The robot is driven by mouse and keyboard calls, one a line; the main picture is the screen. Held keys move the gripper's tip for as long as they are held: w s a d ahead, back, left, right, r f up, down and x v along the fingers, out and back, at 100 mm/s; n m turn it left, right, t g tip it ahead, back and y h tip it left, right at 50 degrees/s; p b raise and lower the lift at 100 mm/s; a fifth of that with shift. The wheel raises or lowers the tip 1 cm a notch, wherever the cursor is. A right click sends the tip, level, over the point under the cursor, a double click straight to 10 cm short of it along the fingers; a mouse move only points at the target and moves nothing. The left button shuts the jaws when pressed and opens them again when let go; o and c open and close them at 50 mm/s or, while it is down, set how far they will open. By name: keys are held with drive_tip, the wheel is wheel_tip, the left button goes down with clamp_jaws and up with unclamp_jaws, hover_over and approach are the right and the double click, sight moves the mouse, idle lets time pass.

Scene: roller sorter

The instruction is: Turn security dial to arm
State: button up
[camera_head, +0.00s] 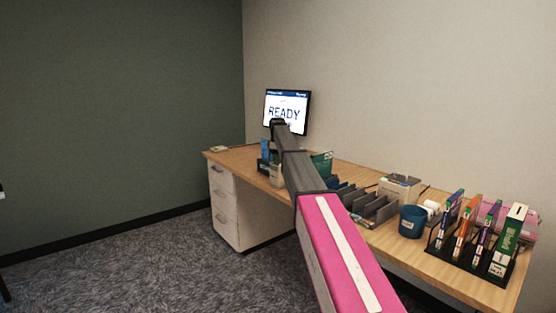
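I cannot make out a security dial anywhere in this view. My arm reaches from the bottom of the picture up and away over the desk. Its far end, with my gripper (278,124), shows small and dark in front of the lower left of the monitor. The fingers are too small and hidden to tell whether they are open or shut, or whether they hold anything.
The monitor (298,100) reads "READY". The wooden desk (430,262) carries a blue cup (412,221), a dark sorter (372,208), a rack of upright folders (470,248) and a small pale item (219,149). White drawers (224,206) stand under its left end. Carpet is clear at left.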

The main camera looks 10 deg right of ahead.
drive_tip(key=shift+m, duration=0.3)
drive_tip(key=m, duration=0.4)
drive_tip(key=shift+m, duration=0.3)
drive_tip(key=m, duration=0.5)
drive_tip(key=shift+w+g, duration=0.1)
drive_tip(key=shift+g, duration=0.2)
drive_tip(key=shift+m, duration=0.4)
drive_tip(key=o, duration=0.9)
drive_tip(key=shift+o, duration=0.2)
drive_tip(key=shift+r, duration=0.1)
